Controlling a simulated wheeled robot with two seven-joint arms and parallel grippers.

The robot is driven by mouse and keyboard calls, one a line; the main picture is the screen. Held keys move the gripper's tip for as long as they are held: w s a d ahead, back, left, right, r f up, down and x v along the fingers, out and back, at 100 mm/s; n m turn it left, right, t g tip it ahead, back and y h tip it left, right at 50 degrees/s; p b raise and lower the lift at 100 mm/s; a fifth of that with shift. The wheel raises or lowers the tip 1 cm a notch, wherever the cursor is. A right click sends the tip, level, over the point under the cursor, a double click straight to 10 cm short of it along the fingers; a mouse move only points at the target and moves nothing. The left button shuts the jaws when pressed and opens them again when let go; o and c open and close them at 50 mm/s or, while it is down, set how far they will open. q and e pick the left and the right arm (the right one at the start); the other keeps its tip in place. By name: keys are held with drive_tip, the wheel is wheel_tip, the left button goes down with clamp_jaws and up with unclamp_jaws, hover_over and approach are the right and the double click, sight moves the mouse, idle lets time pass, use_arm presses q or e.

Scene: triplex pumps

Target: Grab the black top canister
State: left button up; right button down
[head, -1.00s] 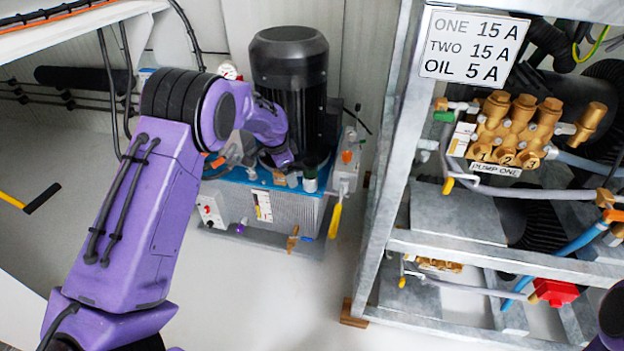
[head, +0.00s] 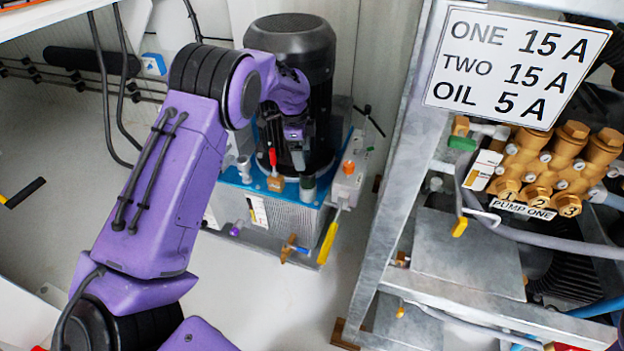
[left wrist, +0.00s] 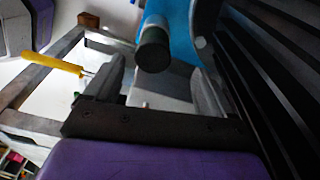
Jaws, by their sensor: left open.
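A small canister with a dark, nearly black round cap (head: 307,187) stands at the front edge of the blue-topped power unit, below the large black motor (head: 291,45). In the left wrist view the dark cap (left wrist: 153,52) shows between and beyond the finger tips, with a paler body behind it. My left gripper (head: 298,158) hangs in front of the motor, just above the canister. In the left wrist view the left gripper (left wrist: 160,82) is open, with a finger on each side and nothing held. My right gripper is not seen.
A yellow-handled lever (head: 328,243) and a red-handled valve (head: 273,170) flank the canister. The grey metal rack (head: 400,180) with the brass pump (head: 555,165) stands to the right. The motor's ribbed side (left wrist: 275,90) is close to the gripper at right.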

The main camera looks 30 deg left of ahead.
sight(308, 177)
use_arm(q)
drive_tip(key=f+b, duration=0.1)
drive_tip(key=f, duration=0.2)
drive_tip(key=d+f+b, duration=0.1)
drive_tip(key=f, duration=0.2)
drive_tip(key=d+f+b, duration=0.1)
drive_tip(key=f, duration=0.2)
drive_tip(key=shift+f, duration=0.2)
drive_tip(key=shift+r, duration=0.1)
drive_tip(key=c, duration=1.2)
